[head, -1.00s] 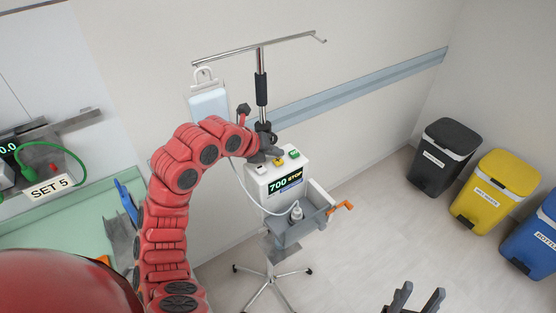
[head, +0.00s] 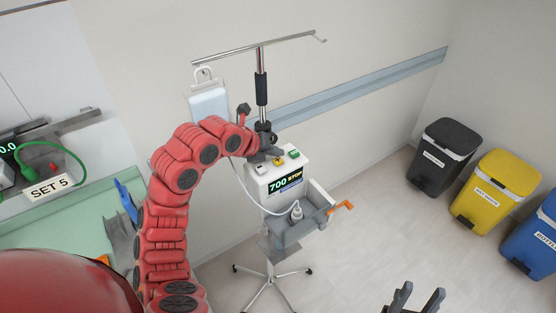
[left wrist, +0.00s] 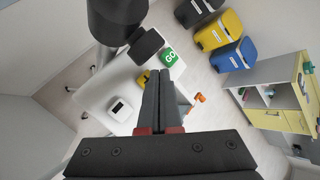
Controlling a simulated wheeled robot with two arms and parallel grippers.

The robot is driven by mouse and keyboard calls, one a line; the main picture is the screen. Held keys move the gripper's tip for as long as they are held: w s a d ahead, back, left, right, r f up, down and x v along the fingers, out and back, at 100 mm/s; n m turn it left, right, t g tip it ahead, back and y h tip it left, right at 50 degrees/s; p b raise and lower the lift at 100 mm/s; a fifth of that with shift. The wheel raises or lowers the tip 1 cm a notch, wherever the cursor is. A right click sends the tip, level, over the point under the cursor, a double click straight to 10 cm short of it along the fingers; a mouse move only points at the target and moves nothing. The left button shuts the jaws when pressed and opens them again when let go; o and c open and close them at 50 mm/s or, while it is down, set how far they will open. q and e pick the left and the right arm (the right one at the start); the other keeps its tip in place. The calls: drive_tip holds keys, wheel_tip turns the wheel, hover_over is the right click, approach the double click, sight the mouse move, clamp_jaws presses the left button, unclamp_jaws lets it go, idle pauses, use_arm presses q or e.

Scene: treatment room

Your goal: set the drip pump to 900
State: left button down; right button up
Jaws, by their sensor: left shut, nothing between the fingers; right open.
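The drip pump (head: 262,186) is a white box on a wheeled stand, and its display (head: 285,184) reads 700 STOP. In the head view its top carries a white button (head: 276,161), a yellow one and a green one (head: 294,153). In the left wrist view I see the green GO button (left wrist: 169,57), the yellow button (left wrist: 143,78) and a white button (left wrist: 120,108). My left gripper (left wrist: 158,76) is shut and empty, just above the pump's top by the yellow button; contact cannot be told. My right gripper (head: 416,296) is open and empty, low at the front.
A grey tray (head: 318,216) with a small bottle and an orange handle (head: 342,206) hangs on the pump's front. The pole (head: 262,80) rises close behind my left gripper. Black, yellow and blue bins (head: 537,235) stand right. Floor between is clear.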

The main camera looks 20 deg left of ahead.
sight(276, 163)
use_arm(q)
drive_tip(key=shift+f+b, duration=0.4)
drive_tip(key=shift+b, duration=0.5)
drive_tip(key=shift+f+b, duration=0.5)
drive_tip(key=shift+b, duration=0.25)
idle(0.4)
drive_tip(key=shift+r, duration=0.15)
idle(0.3)
drive_tip(key=shift+r+b, duration=0.35)
drive_tip(key=shift+r, duration=0.4)
drive_tip(key=shift+r+b, duration=0.45)
drive_tip(key=shift+r, duration=2.05)
idle(0.5)
